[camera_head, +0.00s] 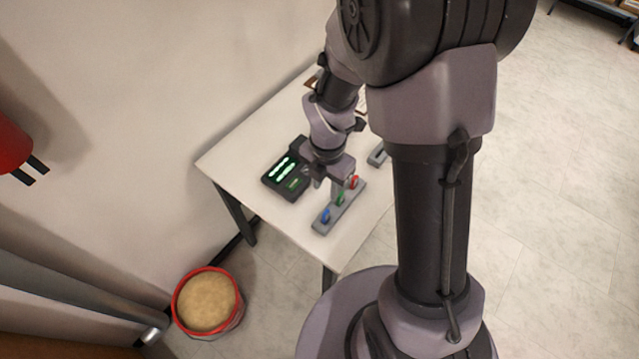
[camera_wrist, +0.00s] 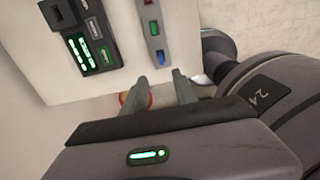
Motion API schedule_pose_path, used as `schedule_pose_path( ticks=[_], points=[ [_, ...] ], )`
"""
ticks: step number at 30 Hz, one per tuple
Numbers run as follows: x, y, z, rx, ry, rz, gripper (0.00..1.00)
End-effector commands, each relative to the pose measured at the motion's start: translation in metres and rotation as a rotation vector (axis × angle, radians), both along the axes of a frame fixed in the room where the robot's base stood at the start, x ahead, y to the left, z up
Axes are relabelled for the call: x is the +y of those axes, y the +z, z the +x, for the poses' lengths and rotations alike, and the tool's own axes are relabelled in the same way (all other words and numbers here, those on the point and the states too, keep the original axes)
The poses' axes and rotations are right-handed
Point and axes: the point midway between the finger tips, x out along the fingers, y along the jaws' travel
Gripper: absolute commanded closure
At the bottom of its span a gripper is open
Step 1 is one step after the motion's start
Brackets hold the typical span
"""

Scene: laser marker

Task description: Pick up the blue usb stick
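The blue usb stick (camera_head: 326,215) stands at the near end of a long grey holder (camera_head: 323,227) on the white table. It also shows in the wrist view (camera_wrist: 161,58), just beyond the gap between my fingertips. My gripper (camera_wrist: 160,88) is open and empty, with its two fingers apart. In the head view my gripper (camera_head: 327,187) is over the table, above and beside the holder, and its fingers partly cover the area around the green stick. A green stick (camera_head: 340,199) and a red stick (camera_head: 353,182) stand in the same holder.
A black device with lit green displays (camera_head: 284,176) lies left of the holder. Another grey item (camera_head: 378,155) lies right of my gripper, partly hidden by my arm. The white table (camera_head: 232,160) is bare at its left corner. A red-rimmed bin (camera_head: 237,318) stands on the floor.

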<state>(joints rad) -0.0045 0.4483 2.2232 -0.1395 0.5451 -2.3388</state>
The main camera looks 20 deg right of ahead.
Motion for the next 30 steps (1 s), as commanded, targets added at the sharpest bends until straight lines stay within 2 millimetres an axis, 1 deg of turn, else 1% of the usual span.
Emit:
schedule_pose_path(
  ticks=[1,3,6,9,14,17,19,21,23,27,29,30],
  points=[
    [0.000,-0.024,-0.001,0.004,0.000,0.000,0.65],
    [0.000,-0.047,-0.001,0.005,-0.002,0.000,0.65],
    [0.000,-0.073,-0.001,0.003,-0.003,0.000,0.65],
    [0.000,-0.089,-0.001,0.001,-0.004,0.000,0.65],
    [0.000,-0.101,-0.001,0.000,-0.005,0.000,0.65],
    [-0.001,-0.119,-0.002,0.001,-0.006,0.000,0.65],
    [-0.001,-0.135,-0.004,0.001,-0.006,0.000,0.65],
    [-0.001,-0.146,-0.003,0.001,-0.005,0.001,0.65],
    [-0.001,-0.148,-0.003,0.000,-0.005,0.001,0.65],
    [-0.001,-0.145,-0.003,-0.002,-0.006,0.001,0.65],
    [-0.001,-0.144,-0.003,-0.002,-0.006,0.001,0.75],
    [-0.001,-0.144,-0.003,-0.002,-0.005,0.001,0.83]
  ],
)
